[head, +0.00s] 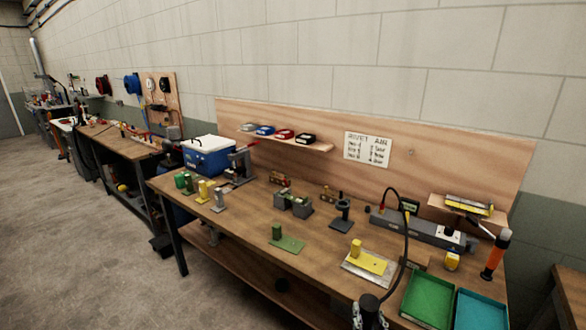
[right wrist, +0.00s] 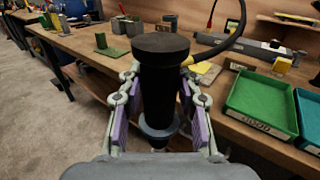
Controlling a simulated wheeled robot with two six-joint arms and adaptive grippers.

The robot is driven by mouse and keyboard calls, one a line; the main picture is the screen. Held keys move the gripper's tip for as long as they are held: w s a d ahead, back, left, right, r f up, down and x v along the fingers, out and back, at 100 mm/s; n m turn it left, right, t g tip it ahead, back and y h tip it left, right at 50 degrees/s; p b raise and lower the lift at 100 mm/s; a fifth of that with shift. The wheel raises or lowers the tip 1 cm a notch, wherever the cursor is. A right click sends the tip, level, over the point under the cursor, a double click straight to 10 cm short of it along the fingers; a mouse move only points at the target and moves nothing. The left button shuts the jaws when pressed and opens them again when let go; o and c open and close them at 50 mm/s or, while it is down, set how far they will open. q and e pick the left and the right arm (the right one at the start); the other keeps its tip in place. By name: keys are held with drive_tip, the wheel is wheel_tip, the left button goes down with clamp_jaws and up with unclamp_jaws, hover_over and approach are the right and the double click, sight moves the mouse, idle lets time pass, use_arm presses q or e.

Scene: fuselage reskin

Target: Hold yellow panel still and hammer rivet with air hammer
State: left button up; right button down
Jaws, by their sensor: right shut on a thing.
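In the right wrist view the panel (right wrist: 205,70) is partly hidden behind the tool. My right gripper (head: 370,318) is shut on the black cylindrical air hammer (right wrist: 160,70), which stands between its purple-padded fingers. The hammer's top (head: 369,302) shows at the bottom of the head view, in front of the bench and apart from the panel. A rivet cannot be made out. My left gripper is not in view.
A black hose (head: 405,235) arches from the hammer over the bench. A green tray (head: 428,298) and a teal tray (head: 480,309) sit right of the panel. A grey bar-shaped unit (head: 420,230) lies behind it. A green plate fixture (head: 288,243) stands to the left.

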sight(368, 326)
drive_tip(key=shift+d+r, duration=0.1)
idle(0.3)
drive_tip(key=shift+s+a+f, duration=0.25)
drive_tip(key=shift+s+f, duration=0.55)
drive_tip(key=shift+f, duration=0.1)
drive_tip(key=shift+s+d+f, duration=0.2)
drive_tip(key=shift+s+f, duration=0.3)
drive_tip(key=shift+s, duration=0.2)
